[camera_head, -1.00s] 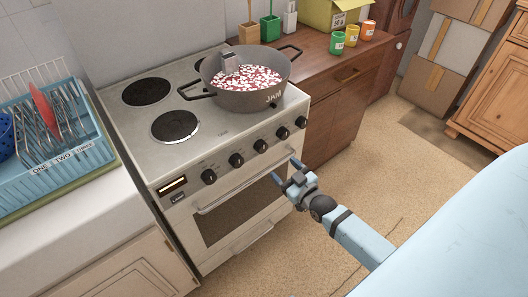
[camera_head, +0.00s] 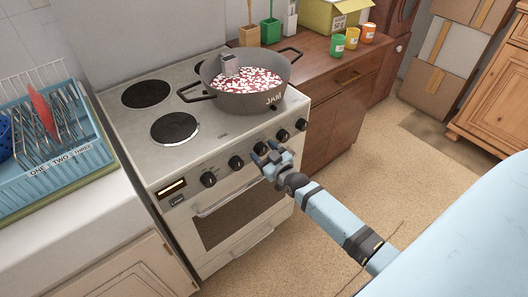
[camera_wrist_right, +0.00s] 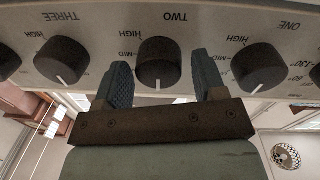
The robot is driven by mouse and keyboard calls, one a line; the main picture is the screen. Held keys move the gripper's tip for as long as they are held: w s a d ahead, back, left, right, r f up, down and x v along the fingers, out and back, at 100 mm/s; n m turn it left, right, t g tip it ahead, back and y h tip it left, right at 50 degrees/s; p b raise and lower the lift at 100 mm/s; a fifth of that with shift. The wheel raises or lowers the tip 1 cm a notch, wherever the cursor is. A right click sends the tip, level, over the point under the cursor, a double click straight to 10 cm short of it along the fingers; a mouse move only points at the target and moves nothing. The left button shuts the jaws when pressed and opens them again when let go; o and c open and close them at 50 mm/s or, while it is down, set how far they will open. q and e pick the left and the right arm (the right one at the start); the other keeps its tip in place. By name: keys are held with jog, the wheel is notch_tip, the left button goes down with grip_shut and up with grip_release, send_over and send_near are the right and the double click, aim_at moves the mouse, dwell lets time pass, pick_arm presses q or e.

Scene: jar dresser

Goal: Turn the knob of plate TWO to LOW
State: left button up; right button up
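The knob of plate TWO (camera_wrist_right: 158,62) is a dark round knob on the stove's front panel. It shows in the middle of the right wrist view under an upside-down TWO label, its white mark pointing to the picture's bottom. In the head view it is the third knob from the left (camera_head: 260,148), partly behind my gripper. My right gripper (camera_wrist_right: 160,78) is open, its fingers on either side of this knob; whether they touch it I cannot tell. It also shows at the stove front in the head view (camera_head: 267,155). My left gripper is out of view.
Knob ONE (camera_wrist_right: 259,68) and knob THREE (camera_wrist_right: 62,62) sit close beside the fingers. The pot (camera_head: 245,100) stands on the stove (camera_head: 215,138). A blue rack (camera_head: 60,178) is at left. The floor in front is clear.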

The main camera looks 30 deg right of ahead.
jog(key=c, duration=0.7)
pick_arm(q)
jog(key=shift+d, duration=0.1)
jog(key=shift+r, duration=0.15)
pick_arm(e)
jog(key=shift+r+m+p, duration=0.1)
jog(key=shift+m+p, duration=0.25)
jog(key=shift+m, duration=0.05)
jog(key=m+p, duration=0.1)
jog(key=m, duration=0.1)
jog(key=shift+d+m+p, duration=0.1)
jog(key=shift+m+p, duration=0.2)
jog(key=shift+m, duration=0.1)
jog(key=shift+m+p, duration=0.35)
jog(key=shift+m, duration=0.85)
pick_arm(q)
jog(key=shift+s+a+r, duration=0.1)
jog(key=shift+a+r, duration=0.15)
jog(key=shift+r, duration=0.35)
pick_arm(e)
jog(key=shift+m, duration=1.3)
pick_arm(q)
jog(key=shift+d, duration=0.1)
